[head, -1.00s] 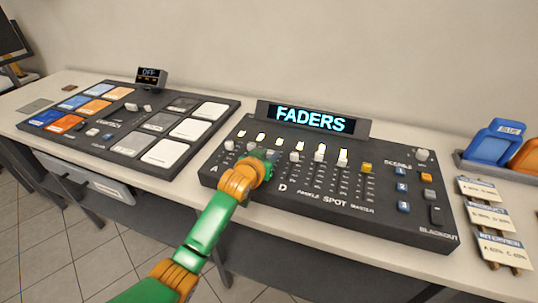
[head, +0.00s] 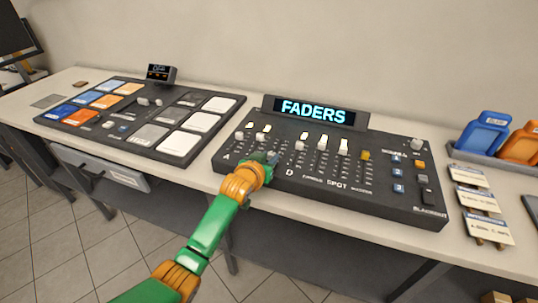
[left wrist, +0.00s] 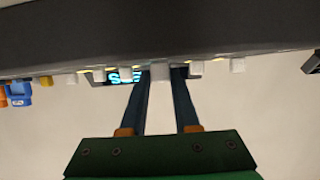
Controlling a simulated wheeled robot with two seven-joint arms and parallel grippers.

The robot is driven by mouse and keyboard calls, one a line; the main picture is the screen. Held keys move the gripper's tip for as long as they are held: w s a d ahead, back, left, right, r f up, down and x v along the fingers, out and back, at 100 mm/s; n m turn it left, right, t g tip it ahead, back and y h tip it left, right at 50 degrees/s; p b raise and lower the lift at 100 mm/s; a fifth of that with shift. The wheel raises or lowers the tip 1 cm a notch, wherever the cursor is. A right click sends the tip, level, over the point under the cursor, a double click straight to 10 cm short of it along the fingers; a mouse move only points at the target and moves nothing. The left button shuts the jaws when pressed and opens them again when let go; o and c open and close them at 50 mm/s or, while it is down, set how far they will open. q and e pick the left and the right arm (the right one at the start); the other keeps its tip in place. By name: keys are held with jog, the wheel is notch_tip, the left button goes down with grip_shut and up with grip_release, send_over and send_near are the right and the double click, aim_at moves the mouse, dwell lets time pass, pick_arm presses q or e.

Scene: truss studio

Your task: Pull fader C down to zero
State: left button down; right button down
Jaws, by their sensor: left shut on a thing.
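The black fader console (head: 400,200) lies on the counter under a lit sign reading FADERS (head: 313,111). My left gripper (head: 272,160) reaches over its front left part, between the letters A and D. In the left wrist view its two fingers (left wrist: 161,76) are shut around a pale fader cap (left wrist: 160,71). From its place between A and D, this looks like fader C, but my gripper hides its letter and lower slot in the head view. Other white caps, such as one by D (head: 303,147), stand higher up their slots. My right gripper is not in view.
A yellow cap (head: 365,155) and several small buttons sit on the console's right. A pad controller (head: 95,128) lies to the left. Label cards (head: 473,202) and a tray with blue and orange items (head: 483,133) are at the right.

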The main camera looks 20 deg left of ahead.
pick_arm(q)
jog(key=c, duration=0.7)
grip_release()
jog(key=shift+f, duration=0.1)
jog(key=shift+c, duration=0.2)
jog(key=shift+o, duration=0.5)
jog(key=shift+w, duration=0.2)
jog(key=v, duration=0.7)
jog(key=shift+s, duration=0.1)
